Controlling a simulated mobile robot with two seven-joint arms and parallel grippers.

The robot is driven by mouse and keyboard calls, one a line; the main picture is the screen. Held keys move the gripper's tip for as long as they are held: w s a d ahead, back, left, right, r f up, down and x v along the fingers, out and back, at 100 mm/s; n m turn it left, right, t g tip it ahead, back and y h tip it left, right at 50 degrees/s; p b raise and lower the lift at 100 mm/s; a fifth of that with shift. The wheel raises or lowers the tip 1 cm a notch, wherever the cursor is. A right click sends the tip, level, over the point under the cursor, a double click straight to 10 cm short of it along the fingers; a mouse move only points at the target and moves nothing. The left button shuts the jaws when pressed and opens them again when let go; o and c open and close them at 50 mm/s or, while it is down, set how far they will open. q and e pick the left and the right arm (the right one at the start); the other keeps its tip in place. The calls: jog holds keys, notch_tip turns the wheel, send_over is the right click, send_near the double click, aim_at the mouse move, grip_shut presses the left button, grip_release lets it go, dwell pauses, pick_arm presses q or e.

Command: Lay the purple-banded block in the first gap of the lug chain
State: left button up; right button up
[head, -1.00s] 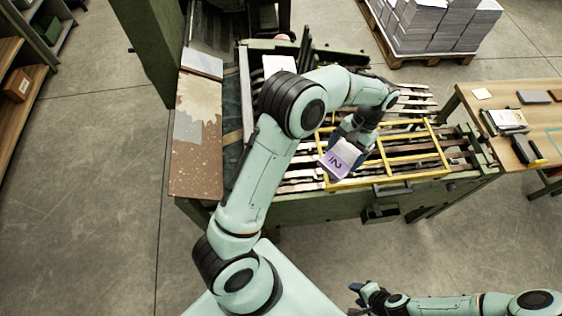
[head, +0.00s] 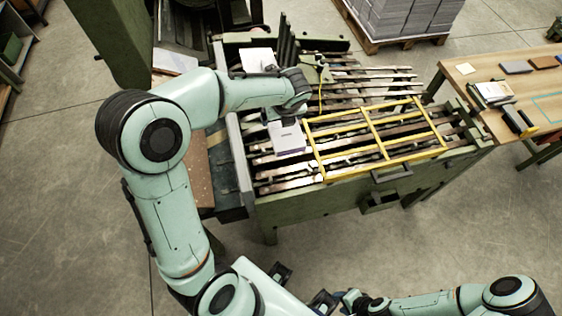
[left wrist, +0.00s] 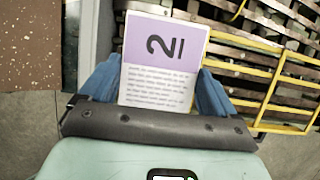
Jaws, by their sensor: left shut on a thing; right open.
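The purple-banded block (head: 287,138) is a white, book-like block with a purple band. It is over the left part of the lug chain (head: 275,177), a bed of dark and shiny slats. In the left wrist view the block (left wrist: 160,62) shows "2I" on its band and lines of print below. My left gripper (left wrist: 158,95) is shut on it, with a blue finger on each side. In the head view my left gripper (head: 284,112) is partly hidden by its wrist. I cannot tell whether the block touches the slats. My right gripper (head: 347,298) is open and empty at the bottom, away from the machine.
A yellow frame (head: 371,127) lies across the slats just right of the block. The green machine side (head: 310,208) runs along the front. A wooden table (head: 544,68) with small items stands at the right. Stacked grey paper (head: 405,18) sits on a pallet behind.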

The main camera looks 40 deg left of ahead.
pick_arm(q)
notch_tip(320, 180, down, 20)
jog(key=b, duration=0.5)
jog(key=shift+r, duration=0.2)
pick_arm(e)
notch_tip(320, 180, down, 6)
jog(key=s, duration=0.2)
jog(key=shift+s+r, duration=0.2)
jog(key=shift+s, duration=0.05)
jog(key=shift+f, duration=0.1)
pick_arm(q)
jog(key=o, duration=0.8)
jog(key=shift+f, duration=0.25)
jog(key=shift+o, duration=0.7)
jog(key=shift+r, duration=0.3)
jog(key=p+v, duration=0.2)
jog(key=v, duration=1)
pick_arm(e)
jog(key=r, duration=0.1)
jog(key=w+r, duration=0.1)
jog(key=shift+r, duration=0.3)
